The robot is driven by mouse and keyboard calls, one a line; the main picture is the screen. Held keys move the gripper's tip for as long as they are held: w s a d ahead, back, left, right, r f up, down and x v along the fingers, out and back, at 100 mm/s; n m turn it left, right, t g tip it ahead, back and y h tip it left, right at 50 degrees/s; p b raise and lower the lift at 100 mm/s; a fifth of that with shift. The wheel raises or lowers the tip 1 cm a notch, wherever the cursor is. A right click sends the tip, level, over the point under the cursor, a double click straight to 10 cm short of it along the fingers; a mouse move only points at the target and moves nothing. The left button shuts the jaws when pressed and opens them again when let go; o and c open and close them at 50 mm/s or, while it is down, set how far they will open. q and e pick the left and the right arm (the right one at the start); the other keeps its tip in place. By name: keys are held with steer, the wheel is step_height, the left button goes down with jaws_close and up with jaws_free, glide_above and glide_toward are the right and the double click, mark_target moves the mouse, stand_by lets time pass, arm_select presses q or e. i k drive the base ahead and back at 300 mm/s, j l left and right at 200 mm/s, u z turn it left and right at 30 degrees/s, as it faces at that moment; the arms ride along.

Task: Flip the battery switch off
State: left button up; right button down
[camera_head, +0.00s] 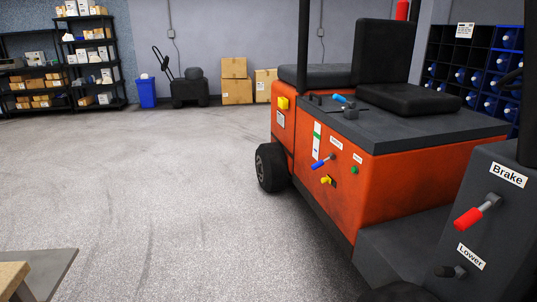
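An orange and dark grey forklift-like vehicle (405,187) stands at the right in the head view. On its orange side panel is a lever with a blue handle (319,164), its handle angled down to the left. A small white label (336,143) just above it appears to read "Battery", but the text is too small to be sure. A yellow knob or key (326,180) sits below the lever. A green button (354,170) sits to the right under another small label. Neither of my grippers is in view.
A red-handled lever (468,218) labelled "Brake" and a black-handled lever (445,271) labelled "Lower" are at the near right. Grey floor (150,190) is clear left of the vehicle. Shelves (92,60), a blue bin (146,93) and cardboard boxes (236,82) stand at the back.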

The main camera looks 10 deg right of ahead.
mark_target(331, 156)
steer(key=i+j, duration=0.15)
steer(key=i, duration=1)
steer(key=i+j+z, duration=0.15)
steer(key=i, duration=1)
steer(key=i+j+z, duration=0.1)
steer(key=i+z, duration=0.2)
steer(key=i, duration=0.25)
steer(key=i+j+z, duration=0.3)
steer(key=i, duration=0.25)
steer(key=l, duration=0.1)
